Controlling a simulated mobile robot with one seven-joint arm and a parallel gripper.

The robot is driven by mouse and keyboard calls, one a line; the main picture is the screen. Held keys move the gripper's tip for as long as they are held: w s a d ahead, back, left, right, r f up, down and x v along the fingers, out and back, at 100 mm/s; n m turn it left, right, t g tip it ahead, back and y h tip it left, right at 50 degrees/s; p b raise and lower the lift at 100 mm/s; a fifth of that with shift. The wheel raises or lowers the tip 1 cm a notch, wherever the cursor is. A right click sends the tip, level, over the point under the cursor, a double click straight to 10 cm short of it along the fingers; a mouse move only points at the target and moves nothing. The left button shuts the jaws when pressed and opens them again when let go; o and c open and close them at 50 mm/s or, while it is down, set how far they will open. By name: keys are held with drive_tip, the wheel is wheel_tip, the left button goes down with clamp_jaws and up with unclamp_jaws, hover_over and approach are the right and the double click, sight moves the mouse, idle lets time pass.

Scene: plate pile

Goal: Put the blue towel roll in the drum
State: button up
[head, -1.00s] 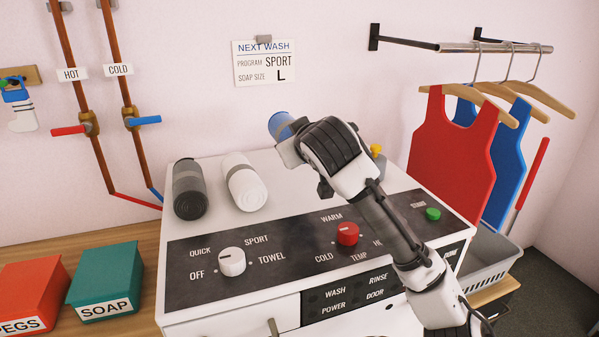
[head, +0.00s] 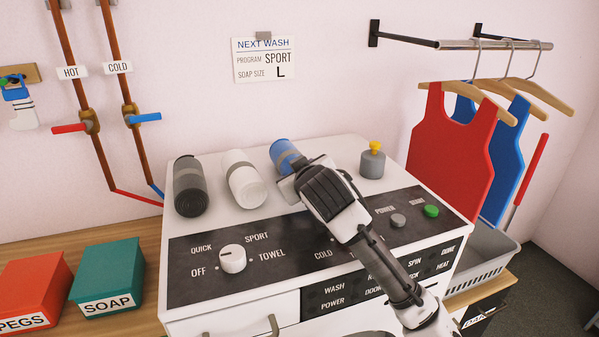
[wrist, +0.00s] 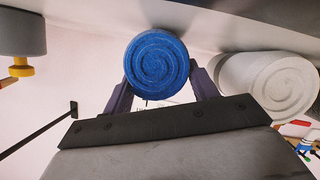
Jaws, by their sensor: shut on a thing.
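The blue towel roll (head: 285,153) lies at the back of the washing machine's white top, right of the white roll (head: 243,178). My gripper (head: 293,174) is around it from the front, its palm hiding the near end in the head view. In the wrist view the blue roll's spiral end (wrist: 156,66) sits between my two dark fingers, which are shut on it. I cannot tell whether the roll touches the machine top or hangs just above it. The drum is not visible.
A dark grey roll (head: 190,187) lies left of the white roll. A grey canister with a yellow knob (head: 373,161) stands to the right. The control panel with its white dial (head: 232,259) slopes below. Red and blue vests (head: 452,150) hang at the right.

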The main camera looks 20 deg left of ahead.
drive_tip(key=o, duration=0.6)
drive_tip(key=shift+f, duration=0.2)
drive_tip(key=o, duration=0.5)
drive_tip(key=shift+r, duration=0.1)
